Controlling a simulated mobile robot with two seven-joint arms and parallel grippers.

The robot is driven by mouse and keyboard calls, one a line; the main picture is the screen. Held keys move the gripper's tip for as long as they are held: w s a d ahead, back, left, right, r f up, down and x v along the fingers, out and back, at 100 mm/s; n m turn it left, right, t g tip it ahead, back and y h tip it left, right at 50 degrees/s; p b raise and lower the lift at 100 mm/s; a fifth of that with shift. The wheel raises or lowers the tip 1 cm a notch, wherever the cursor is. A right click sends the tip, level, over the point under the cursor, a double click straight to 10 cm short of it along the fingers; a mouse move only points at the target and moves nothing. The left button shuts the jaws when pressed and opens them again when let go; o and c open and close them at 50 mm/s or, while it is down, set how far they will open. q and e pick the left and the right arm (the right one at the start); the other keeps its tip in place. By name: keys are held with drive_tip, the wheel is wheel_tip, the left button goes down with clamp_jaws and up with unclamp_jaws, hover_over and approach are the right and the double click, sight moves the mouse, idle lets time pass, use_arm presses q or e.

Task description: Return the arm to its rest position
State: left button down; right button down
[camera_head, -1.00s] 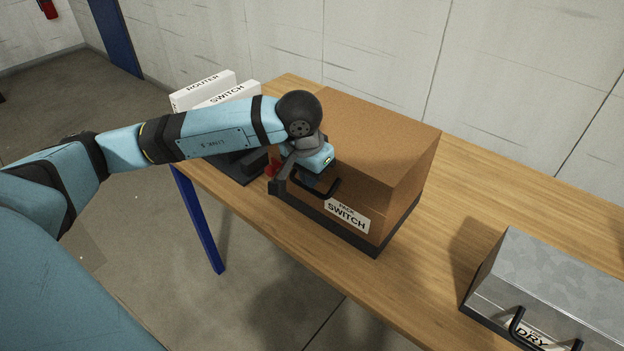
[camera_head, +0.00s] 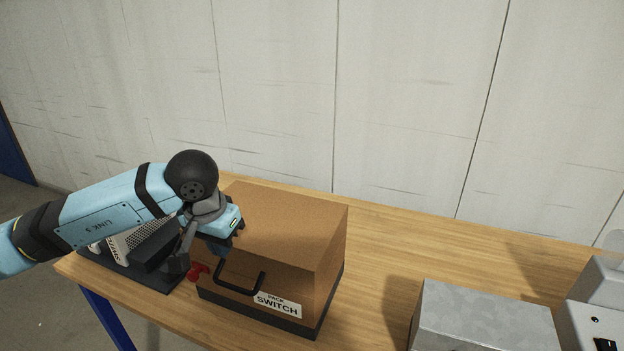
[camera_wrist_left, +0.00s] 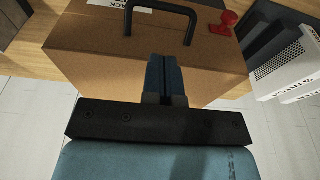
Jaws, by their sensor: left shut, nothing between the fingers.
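My left arm comes in from the left in the head view. Its gripper (camera_head: 222,246) is over the left front part of a brown box with a black handle (camera_head: 290,230), near the handle. In the left wrist view the fingers (camera_wrist_left: 166,80) are together with nothing between them, and the brown box (camera_wrist_left: 90,50) fills the view behind them. I cannot tell whether the fingers touch the box. My right gripper is in neither view.
A red object (camera_head: 198,271) lies beside the box. A black rack with white units (camera_head: 135,240) stands at the left. A grey metal box (camera_head: 485,315) and a light machine (camera_head: 595,310) are at the right. Bare wooden table (camera_head: 400,245) lies between the boxes.

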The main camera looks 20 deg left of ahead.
use_arm(q)
drive_tip(key=s+d+f+n+t+h+p, duration=0.1)
drive_tip(key=s+d+n+h, duration=0.2)
drive_tip(key=d+n+h, duration=0.8)
drive_tip(key=s+d+n+h+p, duration=0.2)
drive_tip(key=s+d+n+h, duration=0.1)
drive_tip(key=d+n+h, duration=0.9)
drive_tip(key=a+f+n+t+y, duration=0.4)
drive_tip(key=f+n+t+y, duration=0.35)
drive_tip(key=n, duration=0.95)
drive_tip(key=a+f+n+t+y, duration=0.4)
drive_tip(key=f+n+t+y, duration=0.3)
drive_tip(key=n, duration=1)
drive_tip(key=s+a+f+n+g+y+p, duration=0.1)
drive_tip(key=s+a+f+n+g+y, duration=0.2)
drive_tip(key=s+f+n, duration=0.8)
wheel_tip(320, 180, down, 3)
drive_tip(key=n+g+y, duration=0.1)
drive_tip(key=g+y, duration=0.1)
drive_tip(key=g, duration=0.2)
drive_tip(key=shift+a+n+y, duration=0.2)
drive_tip(key=shift+n+y, duration=0.1)
drive_tip(key=shift+y, duration=0.05)
